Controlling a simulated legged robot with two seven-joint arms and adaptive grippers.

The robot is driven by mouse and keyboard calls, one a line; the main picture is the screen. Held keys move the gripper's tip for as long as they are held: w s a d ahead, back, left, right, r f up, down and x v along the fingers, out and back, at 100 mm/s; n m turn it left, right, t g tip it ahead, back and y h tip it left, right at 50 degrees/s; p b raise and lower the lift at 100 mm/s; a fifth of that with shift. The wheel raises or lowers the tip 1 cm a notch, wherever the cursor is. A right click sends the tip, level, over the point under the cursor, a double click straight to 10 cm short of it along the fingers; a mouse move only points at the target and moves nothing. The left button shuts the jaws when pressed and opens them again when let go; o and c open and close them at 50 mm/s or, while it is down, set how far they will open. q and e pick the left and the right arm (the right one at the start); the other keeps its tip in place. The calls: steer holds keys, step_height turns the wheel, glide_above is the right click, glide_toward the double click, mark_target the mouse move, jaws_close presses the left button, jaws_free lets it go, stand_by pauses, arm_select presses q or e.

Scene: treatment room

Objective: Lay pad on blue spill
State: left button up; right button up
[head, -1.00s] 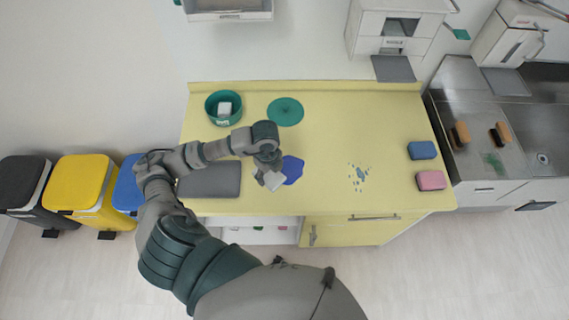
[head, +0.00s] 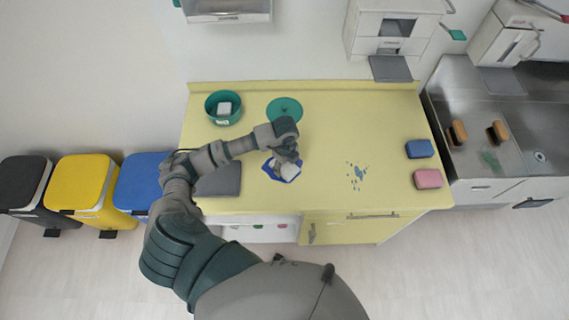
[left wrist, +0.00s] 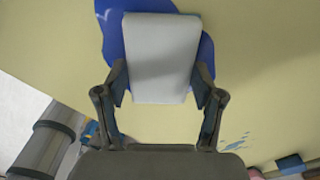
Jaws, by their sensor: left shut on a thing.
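A white pad (head: 290,170) is held between the two fingers of my left gripper (head: 287,160), which is shut on it. In the left wrist view the pad (left wrist: 160,55) sits between the fingertips (left wrist: 161,85) and covers the middle of the blue spill (left wrist: 112,35). The spill shows past the pad's sides there. In the head view the blue spill (head: 270,168) shows around the pad on the yellow counter (head: 320,130). I cannot tell whether the pad touches the counter. My right gripper is not in view.
A green tub (head: 222,118) with a white pad inside and a green round lid (head: 285,108) stand at the back. A grey mat (head: 220,181) lies left. Blue-grey splatter (head: 357,176) lies right, with blue (head: 419,149) and pink (head: 428,179) sponges beyond. Bins (head: 85,183) stand left.

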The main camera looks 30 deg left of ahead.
arm_select(q)
steer(key=o, duration=0.7)
steer(key=shift+o, duration=0.7)
steer(key=shift+a, duration=0.3)
steer(key=shift+a+r, duration=0.1)
step_height(320, 180, up, 4)
steer(key=shift+r, duration=0.25)
step_height(320, 180, up, 7)
steer(key=shift+r, duration=0.2)
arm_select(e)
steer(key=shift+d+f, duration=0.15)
